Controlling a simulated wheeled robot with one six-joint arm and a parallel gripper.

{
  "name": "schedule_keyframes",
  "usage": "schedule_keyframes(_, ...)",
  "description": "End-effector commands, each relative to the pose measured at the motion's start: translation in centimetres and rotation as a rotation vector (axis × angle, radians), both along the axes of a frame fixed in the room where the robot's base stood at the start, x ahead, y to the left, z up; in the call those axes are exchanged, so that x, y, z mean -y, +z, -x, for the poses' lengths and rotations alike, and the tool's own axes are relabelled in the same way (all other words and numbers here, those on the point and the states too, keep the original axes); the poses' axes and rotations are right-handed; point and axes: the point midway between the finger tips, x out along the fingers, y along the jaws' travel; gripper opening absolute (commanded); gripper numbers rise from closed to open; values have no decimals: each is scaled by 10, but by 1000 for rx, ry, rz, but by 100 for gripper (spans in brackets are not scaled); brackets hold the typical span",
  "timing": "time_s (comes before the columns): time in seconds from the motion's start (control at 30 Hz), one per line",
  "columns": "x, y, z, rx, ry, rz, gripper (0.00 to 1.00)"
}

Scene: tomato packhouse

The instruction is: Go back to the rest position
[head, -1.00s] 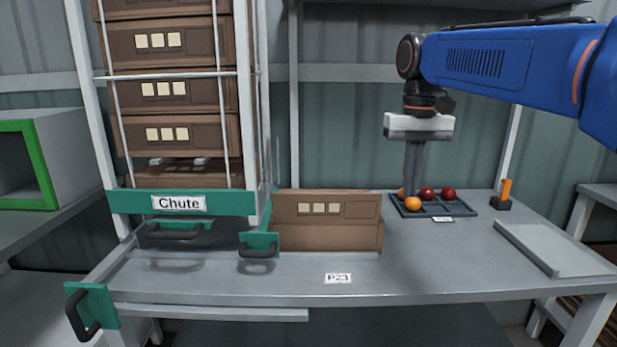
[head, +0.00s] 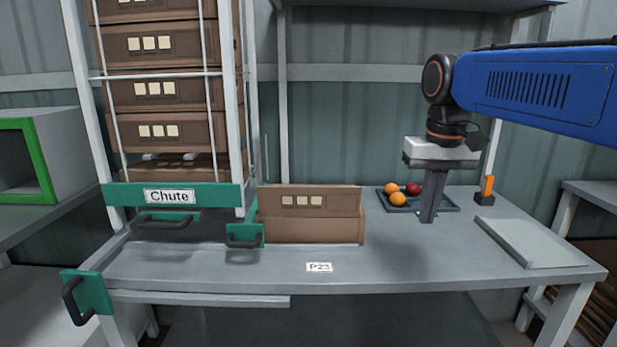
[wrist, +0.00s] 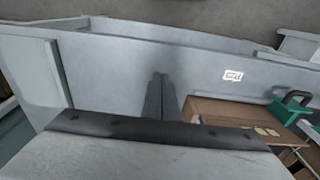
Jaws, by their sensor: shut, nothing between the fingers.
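My gripper (head: 428,218) points down over the right half of the grey table (head: 400,265), in front of the dark tray. Its fingers are together with nothing between them. In the wrist view the shut fingers (wrist: 160,98) show against the bare table top. My arm reaches in from the right, and its fingers hide part of the tray and anything behind them.
The blue-grey tray (head: 450,207) holds orange (head: 398,199) and red (head: 413,189) tomatoes. A brown crate (head: 310,216) stands left of my gripper, beside the chute stack (head: 170,196). A grey flat panel (head: 530,243) and an orange-topped block (head: 487,189) are at right.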

Motion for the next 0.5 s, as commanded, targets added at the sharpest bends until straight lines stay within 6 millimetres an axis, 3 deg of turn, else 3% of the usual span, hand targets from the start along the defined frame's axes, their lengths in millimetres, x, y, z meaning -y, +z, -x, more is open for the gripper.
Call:
schedule_keyframes(0.27,21,-50,62,99,-2,-4,0)
schedule_keyframes(0.5,35,-110,118,196,-1,-2,0)
